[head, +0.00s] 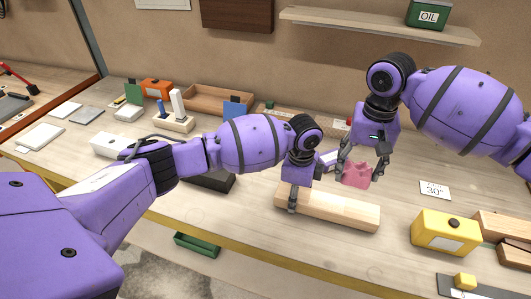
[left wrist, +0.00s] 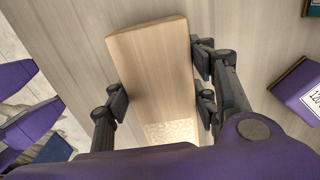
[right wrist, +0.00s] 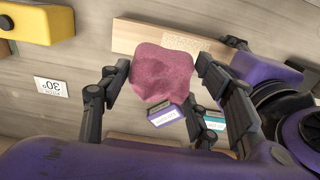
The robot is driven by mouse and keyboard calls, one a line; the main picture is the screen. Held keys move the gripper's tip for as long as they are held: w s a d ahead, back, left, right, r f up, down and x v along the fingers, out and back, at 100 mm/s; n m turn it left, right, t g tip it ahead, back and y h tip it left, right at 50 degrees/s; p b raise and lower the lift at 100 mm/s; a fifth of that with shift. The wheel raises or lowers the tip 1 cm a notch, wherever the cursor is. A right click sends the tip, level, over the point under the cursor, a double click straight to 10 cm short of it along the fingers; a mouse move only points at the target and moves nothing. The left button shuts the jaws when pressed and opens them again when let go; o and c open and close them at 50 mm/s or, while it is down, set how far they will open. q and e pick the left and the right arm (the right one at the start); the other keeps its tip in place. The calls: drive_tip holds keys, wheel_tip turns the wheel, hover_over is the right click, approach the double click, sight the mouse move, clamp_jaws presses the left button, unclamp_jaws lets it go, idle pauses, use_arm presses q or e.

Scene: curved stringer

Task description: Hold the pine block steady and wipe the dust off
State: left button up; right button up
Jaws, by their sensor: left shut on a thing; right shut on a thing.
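The pine block (head: 338,210) lies flat on the bench near its front edge. My left gripper (head: 292,203) is shut across the block's left part; the left wrist view shows a finger against each long side of the pine block (left wrist: 150,60). A pale speckled dust patch (left wrist: 172,131) lies on its top face; the dust patch also shows in the right wrist view (right wrist: 233,42). My right gripper (head: 361,168) is shut on a pink cloth (head: 356,176), which hangs bunched between its fingers. The cloth appears above and just behind the block; I cannot tell the exact gap.
A yellow box (head: 445,233) and wooden pieces (head: 505,228) stand to the right, with a 30° card (head: 434,190) behind. Labelled purple (right wrist: 166,116) and teal (right wrist: 214,120) blocks sit near the cloth. A dark block (head: 210,181) is left of the pine block.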

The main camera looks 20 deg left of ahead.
use_arm(q)
drive_tip(key=shift+w+f, duration=0.1)
drive_tip(key=shift+f, duration=0.25)
idle(0.4)
drive_tip(key=o, duration=1.7)
drive_tip(key=shift+o, duration=0.2)
drive_tip(key=c, duration=1.1)
